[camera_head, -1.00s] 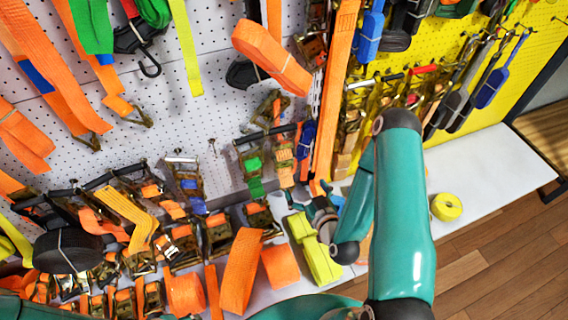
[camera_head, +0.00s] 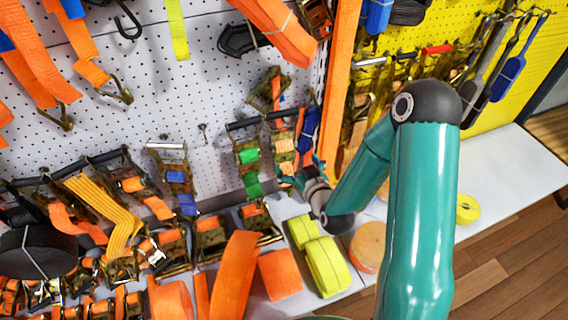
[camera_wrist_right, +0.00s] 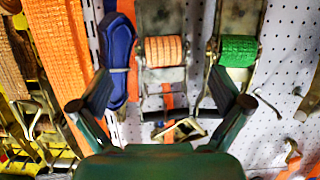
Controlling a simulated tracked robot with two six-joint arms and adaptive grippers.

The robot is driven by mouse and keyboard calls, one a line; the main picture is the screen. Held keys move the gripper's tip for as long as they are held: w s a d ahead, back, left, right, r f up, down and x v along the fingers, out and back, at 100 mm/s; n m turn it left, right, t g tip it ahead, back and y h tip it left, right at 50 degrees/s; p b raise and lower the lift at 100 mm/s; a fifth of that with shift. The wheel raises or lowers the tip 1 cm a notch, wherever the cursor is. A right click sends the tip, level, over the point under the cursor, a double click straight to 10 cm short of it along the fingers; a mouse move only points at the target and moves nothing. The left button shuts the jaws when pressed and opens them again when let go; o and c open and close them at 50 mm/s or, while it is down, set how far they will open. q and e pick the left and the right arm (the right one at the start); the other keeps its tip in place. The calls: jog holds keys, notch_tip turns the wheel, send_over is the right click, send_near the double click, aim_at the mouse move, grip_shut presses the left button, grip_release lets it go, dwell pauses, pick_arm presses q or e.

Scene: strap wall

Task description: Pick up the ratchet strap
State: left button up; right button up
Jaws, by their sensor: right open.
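Several ratchet straps hang on the white pegboard. One with orange webbing on its spool (camera_head: 283,144) hangs beside one with green webbing (camera_head: 247,157). My right gripper (camera_head: 300,178) is close to the lower end of the orange-spooled one; its fingers are small and partly hidden in the head view. In the right wrist view my right gripper (camera_wrist_right: 160,103) is open and empty, its fingers spread. The orange spool (camera_wrist_right: 165,51) shows between and beyond the fingers, and the green spool (camera_wrist_right: 238,51) is beyond the right-hand finger. I cannot tell whether anything touches. My left gripper is out of view.
A blue strap bundle (camera_head: 310,128) and a long orange strap (camera_head: 341,75) hang close beside the gripper. Yellow-green rolls (camera_head: 326,266) and orange rolls (camera_head: 280,273) stand on the white shelf (camera_head: 510,190) below. The shelf's right part is mostly clear.

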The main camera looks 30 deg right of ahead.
aim_at(284, 149)
jog(key=b+x, duration=0.2)
jog(key=shift+w+f, duration=0.1)
jog(key=shift+w, duration=0.25)
jog(key=shift+a+r+x, duration=0.1)
jog(key=shift+x, duration=1.3)
jog(key=shift+a+r+x, duration=0.1)
jog(key=shift+r+x, duration=0.05)
jog(key=shift+x, duration=1.3)
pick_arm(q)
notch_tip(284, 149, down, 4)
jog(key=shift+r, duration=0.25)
pick_arm(e)
jog(key=shift+c, duration=0.3)
jog(key=c, duration=1.6)
jog(key=shift+w+r, duration=0.15)
jog(key=shift+c, duration=0.6)
jog(key=shift+r, duration=0.1)
